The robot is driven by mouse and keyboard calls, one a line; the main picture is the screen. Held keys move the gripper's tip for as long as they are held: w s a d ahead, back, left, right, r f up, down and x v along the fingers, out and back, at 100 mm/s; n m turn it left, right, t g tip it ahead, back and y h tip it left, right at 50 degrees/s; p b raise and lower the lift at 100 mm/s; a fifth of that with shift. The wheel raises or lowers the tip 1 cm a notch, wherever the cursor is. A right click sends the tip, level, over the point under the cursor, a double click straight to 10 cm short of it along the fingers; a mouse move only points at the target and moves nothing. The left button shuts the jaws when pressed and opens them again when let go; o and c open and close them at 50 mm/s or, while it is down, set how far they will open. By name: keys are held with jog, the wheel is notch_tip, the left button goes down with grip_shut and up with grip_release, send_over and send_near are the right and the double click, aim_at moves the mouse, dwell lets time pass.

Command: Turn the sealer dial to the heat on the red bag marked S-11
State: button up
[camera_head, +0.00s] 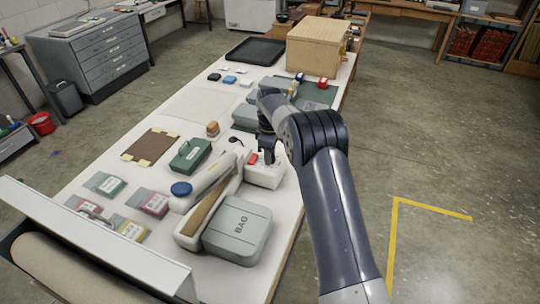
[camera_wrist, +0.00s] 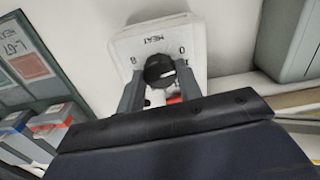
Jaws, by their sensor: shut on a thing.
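The white sealer control box (camera_head: 268,174) stands on the table at the end of the long pale sealer arm (camera_head: 208,181). In the wrist view the box face (camera_wrist: 200,32) reads "HEAT", with a 0 and an 8 visible beside the dark round dial (camera_wrist: 159,70). My gripper (camera_wrist: 158,90) is shut on the dial, one finger at each side; in the head view my gripper (camera_head: 267,156) is over the box. The dial's pointer setting is unclear. Flat bags lie at the table's left, including a red-labelled bag (camera_head: 151,203) and another reddish one (camera_head: 84,205); their writing is unreadable.
A green box (camera_head: 190,155) and brown board (camera_head: 151,147) lie to the left. The floor on the right is open.

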jog(key=m, duration=0.3)
jog(key=shift+m+b, duration=0.35)
jog(key=shift+m, duration=0.05)
jog(key=m, duration=0.9)
jog(key=shift+b, duration=0.35)
jog(key=m, duration=0.3)
jog(key=shift+m, duration=0.3)
jog(key=m, duration=1.1)
jog(key=shift+m, duration=2.3)
jog(key=shift+r, duration=0.1)
